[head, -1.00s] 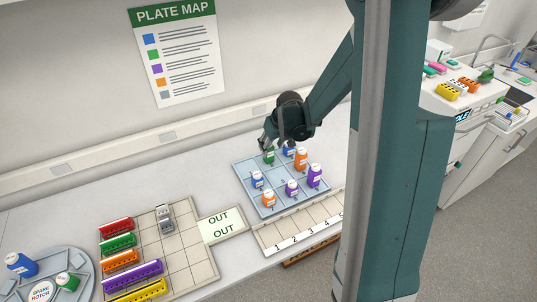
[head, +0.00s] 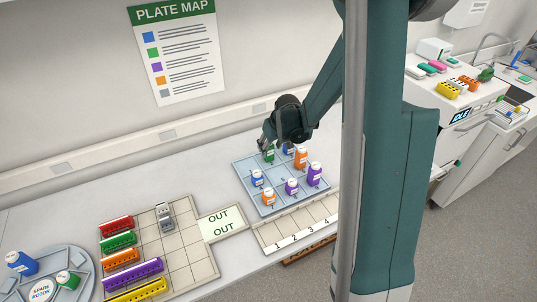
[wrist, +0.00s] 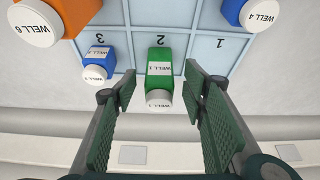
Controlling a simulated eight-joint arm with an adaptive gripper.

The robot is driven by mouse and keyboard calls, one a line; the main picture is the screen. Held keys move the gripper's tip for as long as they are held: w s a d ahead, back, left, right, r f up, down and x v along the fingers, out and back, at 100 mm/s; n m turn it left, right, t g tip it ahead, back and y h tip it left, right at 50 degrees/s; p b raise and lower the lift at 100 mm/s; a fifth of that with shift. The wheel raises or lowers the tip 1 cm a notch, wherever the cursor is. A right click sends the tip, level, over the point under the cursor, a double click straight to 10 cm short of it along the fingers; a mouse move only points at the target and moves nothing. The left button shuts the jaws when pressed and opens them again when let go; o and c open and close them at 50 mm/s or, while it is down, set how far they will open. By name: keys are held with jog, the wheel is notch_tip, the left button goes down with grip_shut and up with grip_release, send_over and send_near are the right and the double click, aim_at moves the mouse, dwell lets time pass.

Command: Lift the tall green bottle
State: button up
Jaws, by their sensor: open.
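The tall green bottle (head: 269,157) stands at the back of the blue gridded rack (head: 243,174) in the head view, partly hidden by my gripper (head: 267,146). In the wrist view the green bottle (wrist: 160,68), with a white cap and label, is at the square marked 2. My gripper (wrist: 161,88) is open there, with one green-padded finger on each side of the bottle. Gaps show between both fingers and the bottle.
A blue bottle (wrist: 97,62) stands close by at square 3. Orange (head: 301,158), purple (head: 314,175) and other blue bottles share the rack. Another green bottle (head: 68,280) lies on the round tray at left. The wall is close behind.

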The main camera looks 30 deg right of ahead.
aim_at(269, 151)
dwell(0.4)
jog(key=shift+x, duration=2.6)
jog(key=shift+w, duration=0.2)
jog(key=c, duration=1)
